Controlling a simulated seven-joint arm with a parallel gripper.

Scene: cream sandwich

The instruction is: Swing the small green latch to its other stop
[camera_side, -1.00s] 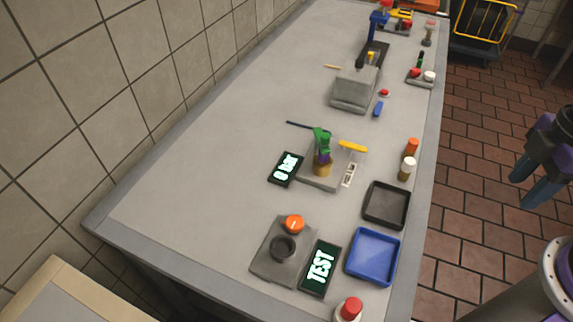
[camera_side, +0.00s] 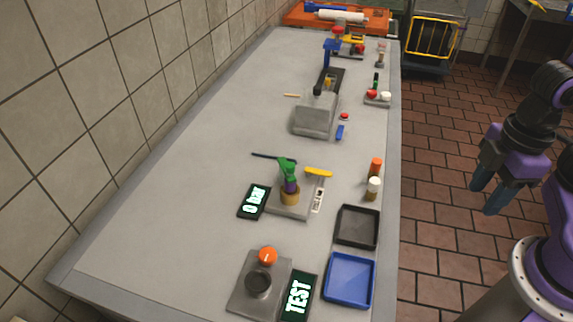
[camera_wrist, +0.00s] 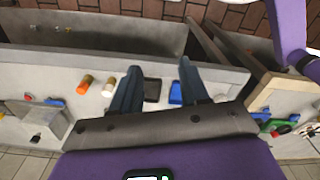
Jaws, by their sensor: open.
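A green part (camera_side: 287,171), like a small lever, sits on top of a purple and brass fitting (camera_side: 290,192) on a grey base plate near the middle of the bench. It is the clearest green piece; I cannot tell for sure that it is the latch, nor at which stop it stands. A smaller dark green piece (camera_side: 376,79) stands farther back by the right edge. My gripper (camera_side: 484,194) hangs open and empty over the floor, right of the bench and well apart from both. In the wrist view, its spread fingers (camera_wrist: 159,72) have nothing between them.
A yellow bar (camera_side: 319,172) and a dark rod lie by the fitting, next to a "0 bar" display (camera_side: 254,202). Black (camera_side: 357,227) and blue (camera_side: 349,281) trays and two capped bottles line the right edge. A grey block (camera_side: 316,115) stands behind. The bench's left side is clear.

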